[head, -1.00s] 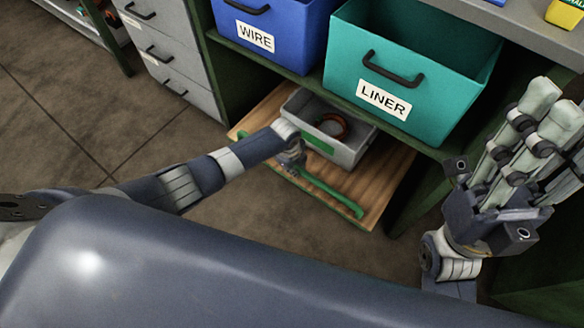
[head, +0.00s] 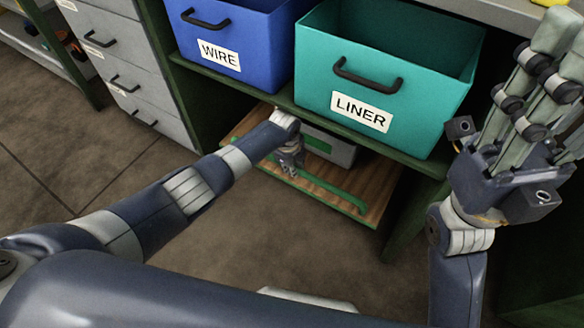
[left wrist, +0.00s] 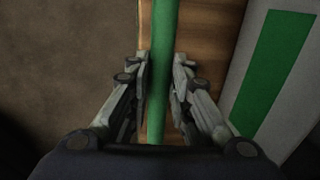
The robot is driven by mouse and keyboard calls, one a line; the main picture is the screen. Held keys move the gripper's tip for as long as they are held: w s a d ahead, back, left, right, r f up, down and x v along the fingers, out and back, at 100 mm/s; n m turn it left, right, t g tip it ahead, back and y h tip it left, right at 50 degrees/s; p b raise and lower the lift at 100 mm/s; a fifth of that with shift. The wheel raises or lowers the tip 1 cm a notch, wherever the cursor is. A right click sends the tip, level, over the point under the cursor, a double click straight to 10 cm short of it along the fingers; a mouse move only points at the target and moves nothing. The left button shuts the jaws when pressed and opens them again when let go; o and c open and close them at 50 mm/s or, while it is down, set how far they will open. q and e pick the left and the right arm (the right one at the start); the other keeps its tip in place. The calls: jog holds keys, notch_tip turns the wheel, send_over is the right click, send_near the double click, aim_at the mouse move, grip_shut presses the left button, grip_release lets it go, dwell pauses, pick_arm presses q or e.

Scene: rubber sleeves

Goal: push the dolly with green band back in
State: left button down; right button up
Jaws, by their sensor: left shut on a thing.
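The wooden dolly (head: 379,188) lies low under the green shelf, its front part sticking out. A green bar (head: 345,197) runs along its front edge. The grey bin (head: 342,154) with a green band (head: 318,145) stands on it, mostly under the shelf. My left gripper (head: 290,167) is at the front of the dolly, shut on the green bar. The left wrist view shows the bar (left wrist: 161,85) between its fingers, with the bin's green band (left wrist: 275,70) to the right. My right gripper (head: 530,100) is raised at the right, open and empty.
A blue WIRE bin (head: 238,42) and a teal LINER bin (head: 385,75) stand on the shelf (head: 265,88) above the dolly. Grey drawers (head: 125,70) stand at the left. The floor (head: 80,155) in front is clear.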

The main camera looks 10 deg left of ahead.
pick_arm(q)
jog(key=shift+w+d+r, duration=0.1)
jog(key=shift+w+r, duration=0.05)
jog(key=shift+w, duration=0.1)
jog(key=c, duration=1.7)
grip_release()
jog(key=shift+o, duration=1.3)
jog(key=shift+d, duration=0.1)
